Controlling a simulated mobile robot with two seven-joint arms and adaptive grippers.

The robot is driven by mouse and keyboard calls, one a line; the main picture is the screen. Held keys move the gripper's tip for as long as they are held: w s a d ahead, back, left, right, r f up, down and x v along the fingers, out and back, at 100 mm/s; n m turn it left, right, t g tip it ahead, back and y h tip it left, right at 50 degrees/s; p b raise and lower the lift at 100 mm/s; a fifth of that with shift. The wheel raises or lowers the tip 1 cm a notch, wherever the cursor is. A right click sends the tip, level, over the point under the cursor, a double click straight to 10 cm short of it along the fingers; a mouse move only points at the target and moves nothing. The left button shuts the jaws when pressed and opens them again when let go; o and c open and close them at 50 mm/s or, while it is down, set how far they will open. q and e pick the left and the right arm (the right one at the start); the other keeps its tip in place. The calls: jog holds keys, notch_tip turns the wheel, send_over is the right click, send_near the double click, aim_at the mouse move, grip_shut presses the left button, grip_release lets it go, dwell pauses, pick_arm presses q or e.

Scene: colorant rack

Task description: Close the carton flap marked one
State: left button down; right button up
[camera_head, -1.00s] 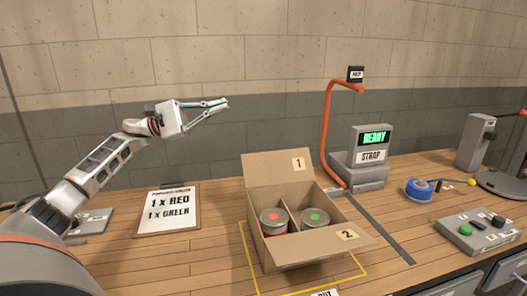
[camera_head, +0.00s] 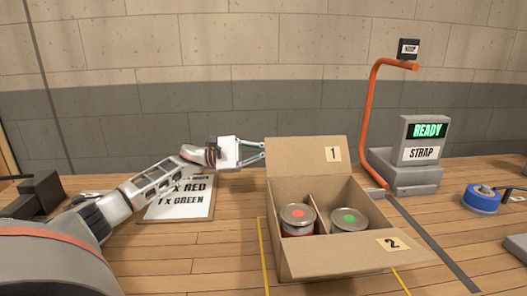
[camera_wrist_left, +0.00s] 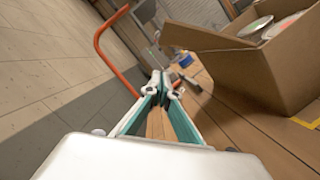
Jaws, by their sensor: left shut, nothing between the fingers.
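The carton (camera_head: 330,255) stands open on the bench with a red-dotted can (camera_head: 297,217) and a green-dotted can (camera_head: 349,220) in its two compartments. Flap one (camera_head: 300,160) stands up at the back of the carton. Flap two (camera_head: 370,250) sticks outward at the front. My left gripper (camera_head: 262,152) is shut and empty, just left of flap one; its tips are close to or partly behind the flap's left edge. In the left wrist view, the shut fingers (camera_wrist_left: 160,80) point past the carton (camera_wrist_left: 265,65), which is at the right. My right gripper is not in view.
An order board (camera_head: 180,209) lies left of the carton, partly under my left arm. The strap machine (camera_head: 405,170) with its orange arch (camera_head: 370,110) stands right of the carton, its display reading READY. Blue tape (camera_head: 482,198) lies farther right.

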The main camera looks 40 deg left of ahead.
aim_at(293, 144)
pick_arm(q)
jog(key=d+r, duration=0.1)
jog(key=d+r+p, duration=0.1)
jog(key=d, duration=0.1)
jog(key=w+d+r+p, duration=0.1)
jog(key=d, duration=0.1)
jog(key=shift+s+d+r, duration=0.15)
jog(key=shift+d, duration=0.1)
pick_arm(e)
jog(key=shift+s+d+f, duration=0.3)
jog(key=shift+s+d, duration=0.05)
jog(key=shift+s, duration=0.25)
pick_arm(q)
jog(key=shift+s+d, duration=0.15)
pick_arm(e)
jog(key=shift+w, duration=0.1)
